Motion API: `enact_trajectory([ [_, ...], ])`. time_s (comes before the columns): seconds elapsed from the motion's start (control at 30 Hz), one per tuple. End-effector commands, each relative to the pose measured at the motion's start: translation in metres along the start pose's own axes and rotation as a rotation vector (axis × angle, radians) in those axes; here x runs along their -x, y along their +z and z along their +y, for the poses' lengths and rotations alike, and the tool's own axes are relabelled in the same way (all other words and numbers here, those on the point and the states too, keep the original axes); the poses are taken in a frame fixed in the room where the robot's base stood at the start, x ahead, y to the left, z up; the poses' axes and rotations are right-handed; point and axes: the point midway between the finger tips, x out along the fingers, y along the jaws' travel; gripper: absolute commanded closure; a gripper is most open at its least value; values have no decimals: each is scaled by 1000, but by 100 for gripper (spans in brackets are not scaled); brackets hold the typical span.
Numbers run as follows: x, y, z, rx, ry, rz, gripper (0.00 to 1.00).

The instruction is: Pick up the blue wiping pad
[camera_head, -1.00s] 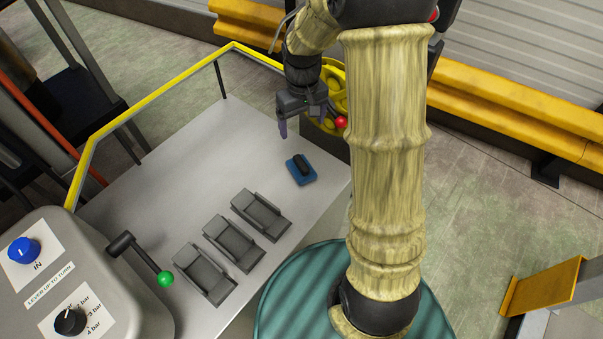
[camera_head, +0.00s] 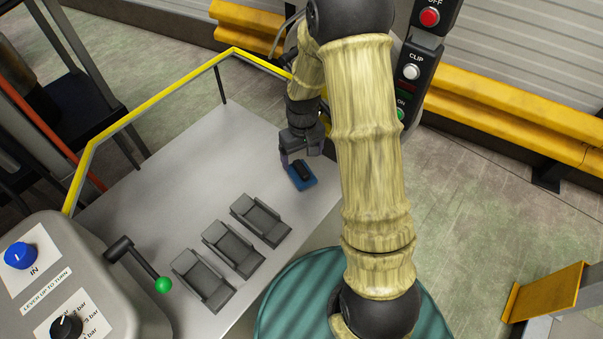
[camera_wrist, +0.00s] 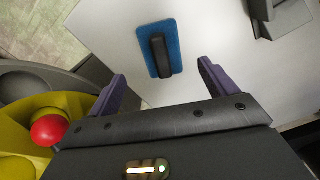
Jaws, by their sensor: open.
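The blue wiping pad (camera_head: 303,183) is a flat blue rectangle with a black handle on top. It lies on the grey table near its right edge. In the wrist view the pad (camera_wrist: 174,34) shows ahead of the fingers, with its black handle (camera_wrist: 160,55) roughly in line with the gap between them. My gripper (camera_head: 300,160) is open and empty, just above and behind the pad in the head view. Its two purple fingers (camera_wrist: 162,85) are apart in the wrist view, and neither touches the pad there.
Several grey holders (camera_head: 233,248) stand in a row on the table (camera_head: 165,185). A yellow rail (camera_head: 150,98) runs along the table's back and left edges. A yellow part with a red ball (camera_wrist: 48,130) is close left of my gripper. A lever with a green knob (camera_head: 163,285) is at front left.

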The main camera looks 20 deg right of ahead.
Motion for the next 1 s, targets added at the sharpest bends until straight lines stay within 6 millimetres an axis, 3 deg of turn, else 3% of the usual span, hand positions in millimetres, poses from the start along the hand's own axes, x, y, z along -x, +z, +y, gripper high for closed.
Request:
enact_trajectory([
  [0.1,-10,0,0,0,0,0,15],
  [0.47,-13,0,0,0,0,0,15],
  [0.8,-57,-1,-2,-1,0,-1,15],
  [1.0,-62,-2,-2,0,1,2,15],
])
